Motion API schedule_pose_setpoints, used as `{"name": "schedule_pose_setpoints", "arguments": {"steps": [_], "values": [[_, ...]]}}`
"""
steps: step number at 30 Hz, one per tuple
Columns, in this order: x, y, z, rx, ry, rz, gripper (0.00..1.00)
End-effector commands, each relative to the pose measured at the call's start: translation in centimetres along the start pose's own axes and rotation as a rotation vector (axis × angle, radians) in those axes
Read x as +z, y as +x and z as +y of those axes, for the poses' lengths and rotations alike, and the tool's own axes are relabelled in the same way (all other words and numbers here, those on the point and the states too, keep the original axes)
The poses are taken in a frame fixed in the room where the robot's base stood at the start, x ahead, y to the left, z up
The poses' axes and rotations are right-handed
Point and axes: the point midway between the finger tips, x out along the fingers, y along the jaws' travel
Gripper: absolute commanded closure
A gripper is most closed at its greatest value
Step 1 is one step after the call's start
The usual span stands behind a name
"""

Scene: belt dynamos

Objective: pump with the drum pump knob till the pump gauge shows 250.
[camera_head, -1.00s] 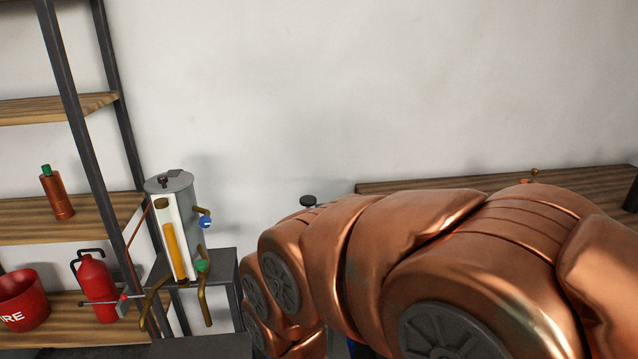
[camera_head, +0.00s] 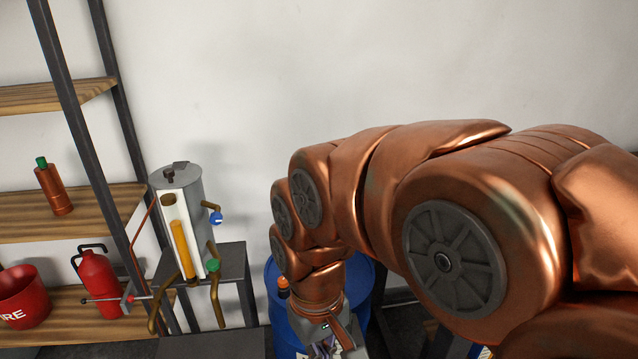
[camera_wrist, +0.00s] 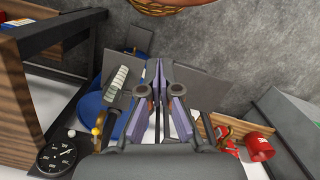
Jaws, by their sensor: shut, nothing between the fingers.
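A blue drum (camera_head: 364,277) stands below my arm in the head view, and part of it (camera_wrist: 93,104) shows left of my gripper in the wrist view. My gripper (camera_wrist: 158,68) is shut and empty, its fingers near the drum. A pale ribbed part (camera_wrist: 117,83) lies beside the left finger; I cannot tell if it belongs to the pump. A round black gauge (camera_wrist: 57,158) with white marks is at the lower left of the wrist view; its reading is too small to tell. I cannot make out the pump knob; my arm covers much of the drum.
A grey cylinder with an orange column (camera_head: 182,249) and pipes stands on a dark stand left of the drum. A shelf holds a red extinguisher (camera_head: 97,285), a red bucket (camera_head: 22,297) and a copper bottle (camera_head: 53,188). The wall behind is bare.

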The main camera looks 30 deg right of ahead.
Motion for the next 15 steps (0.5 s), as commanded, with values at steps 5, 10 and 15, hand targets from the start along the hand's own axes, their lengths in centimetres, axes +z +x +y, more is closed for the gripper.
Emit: {"name": "schedule_pose_setpoints", "arguments": {"steps": [5, 10, 15], "values": [[-6.4, -3.9, 1.4, -0.005, 0.043, 0.052, 1.00], [-11.9, -7.3, 3.1, -0.008, 0.083, 0.098, 1.00], [-17.2, -10.2, 5.3, -0.009, 0.123, 0.140, 1.00]]}}
